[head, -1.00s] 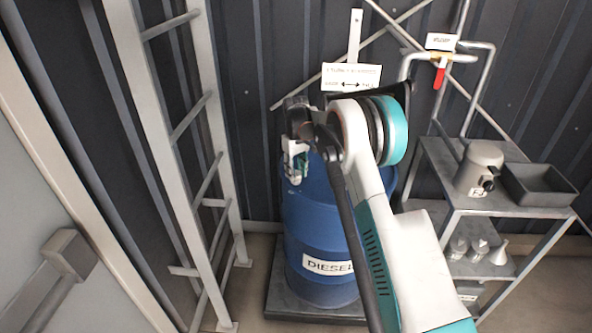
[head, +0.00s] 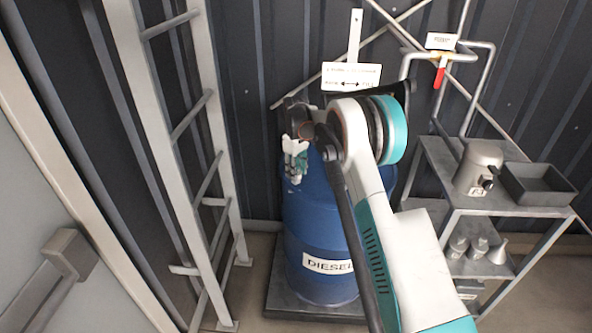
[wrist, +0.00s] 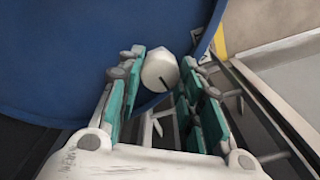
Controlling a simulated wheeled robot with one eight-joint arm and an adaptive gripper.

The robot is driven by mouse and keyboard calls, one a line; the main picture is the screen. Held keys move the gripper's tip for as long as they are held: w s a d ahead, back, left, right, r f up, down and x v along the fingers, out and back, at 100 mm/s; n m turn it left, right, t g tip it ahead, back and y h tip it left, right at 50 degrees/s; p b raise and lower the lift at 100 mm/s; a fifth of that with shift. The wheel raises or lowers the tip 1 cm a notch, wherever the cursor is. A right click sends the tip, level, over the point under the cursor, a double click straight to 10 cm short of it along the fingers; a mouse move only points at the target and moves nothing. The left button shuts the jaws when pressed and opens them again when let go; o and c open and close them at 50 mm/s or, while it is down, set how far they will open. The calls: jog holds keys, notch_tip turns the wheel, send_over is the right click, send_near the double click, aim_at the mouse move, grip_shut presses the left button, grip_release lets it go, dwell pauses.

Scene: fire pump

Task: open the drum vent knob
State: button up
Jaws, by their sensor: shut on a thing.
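The blue diesel drum (head: 318,235) stands upright behind my arm, and its blue surface fills the upper part of the wrist view (wrist: 70,60). The drum vent knob (wrist: 159,72) is a small white round cap with a dark line on its face. My gripper (wrist: 160,82) has its two green-padded fingers on either side of the knob, shut on it. In the head view my gripper (head: 294,165) is at the drum's upper left, where the knob itself is hidden. My arm covers much of the drum top.
A white sign with a double arrow (head: 351,77) is behind the drum. A ladder (head: 190,150) stands to the left. A grey shelf (head: 440,160) with a can (head: 478,168) and a dark tray (head: 537,184) stands to the right. A red-handled valve (head: 440,73) is above.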

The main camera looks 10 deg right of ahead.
jog(key=o, duration=1.1)
jog(key=shift+c, duration=0.2)
jog(key=shift+r, duration=0.15)
notch_tip(320, 180, up, 12)
